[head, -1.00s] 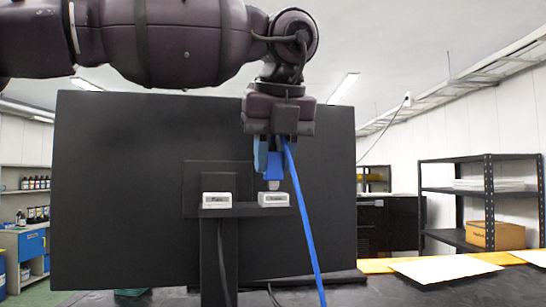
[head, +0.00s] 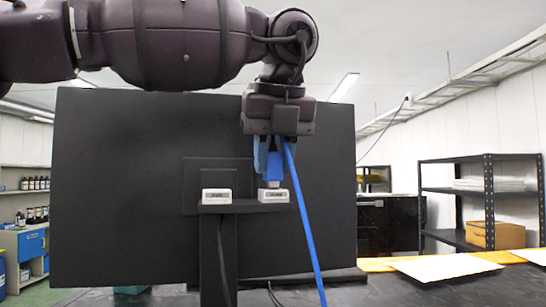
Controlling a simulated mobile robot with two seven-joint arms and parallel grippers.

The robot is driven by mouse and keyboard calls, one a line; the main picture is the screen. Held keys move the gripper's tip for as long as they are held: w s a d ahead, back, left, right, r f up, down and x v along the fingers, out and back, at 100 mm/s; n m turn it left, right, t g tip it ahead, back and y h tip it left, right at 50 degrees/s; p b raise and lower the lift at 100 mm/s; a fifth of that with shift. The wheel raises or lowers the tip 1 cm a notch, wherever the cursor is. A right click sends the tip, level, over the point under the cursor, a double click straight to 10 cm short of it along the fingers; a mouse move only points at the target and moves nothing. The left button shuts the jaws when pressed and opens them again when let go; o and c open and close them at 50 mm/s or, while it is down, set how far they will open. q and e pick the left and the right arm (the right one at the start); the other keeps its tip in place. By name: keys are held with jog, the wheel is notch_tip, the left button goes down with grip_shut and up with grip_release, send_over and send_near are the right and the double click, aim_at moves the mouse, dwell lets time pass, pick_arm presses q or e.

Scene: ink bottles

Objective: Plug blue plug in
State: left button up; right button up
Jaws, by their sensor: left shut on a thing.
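The blue plug (head: 275,173) points down with its light metal tip just above or at the right white socket box (head: 273,195); I cannot tell whether the tip touches or enters it. A blue cable (head: 306,225) runs from the plug down to the table. My left gripper (head: 274,158) is shut on the blue plug, from above. A second white box (head: 216,196) sits to the left on the same black shelf. Both boxes have small dark labels, too blurred to read. My right gripper is not in view.
A large black monitor-like panel (head: 120,190) stands behind, with a black post (head: 213,260) carrying the shelf. White sheets (head: 447,268) lie on the table at right. A black rack (head: 488,200) holds a cardboard box (head: 495,234).

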pick_arm(q)
jog(key=shift+f, duration=0.1)
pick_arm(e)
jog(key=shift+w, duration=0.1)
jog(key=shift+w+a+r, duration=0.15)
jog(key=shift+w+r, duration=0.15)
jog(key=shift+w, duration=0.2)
pick_arm(q)
jog(key=shift+f, duration=0.15)
jog(key=shift+f, duration=0.1)
jog(key=shift+b, duration=0.3)
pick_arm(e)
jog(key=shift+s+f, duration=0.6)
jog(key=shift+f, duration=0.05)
pick_arm(q)
jog(key=shift+f, duration=0.1)
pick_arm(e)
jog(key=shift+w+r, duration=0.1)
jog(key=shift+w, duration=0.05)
pick_arm(q)
jog(key=shift+f, duration=0.1)
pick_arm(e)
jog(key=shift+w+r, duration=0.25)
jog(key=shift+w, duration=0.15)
